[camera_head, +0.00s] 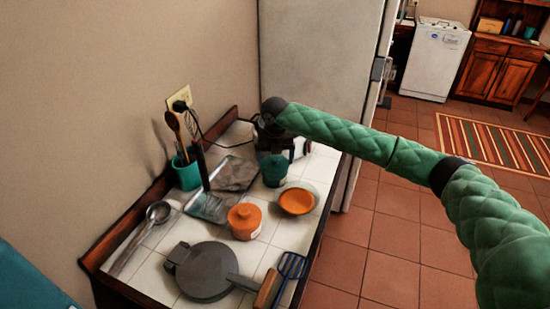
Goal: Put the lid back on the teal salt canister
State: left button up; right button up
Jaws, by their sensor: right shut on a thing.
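The teal salt canister (273,171) stands upright on the white tiled counter, left of the orange dish. My right gripper (274,146) points down just over the canister, its dark fingers hiding the canister's top. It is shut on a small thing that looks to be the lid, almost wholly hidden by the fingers. I cannot tell whether the lid touches the canister's rim. My left gripper is not in view.
An orange lidded canister (244,221) and a shallow orange dish (297,201) stand close in front. A teal utensil crock (187,174), a ladle (158,213), a dark round iron (207,271) and a blue spatula (291,267) crowd the counter (139,272). A fridge (320,60) rises behind.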

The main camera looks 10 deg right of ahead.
dwell(0.4)
jog(key=o, duration=0.7)
jog(key=shift+r, duration=0.15)
jog(key=shift+r+p, duration=2.9)
jog(key=shift+r, duration=0.45)
grip_shut()
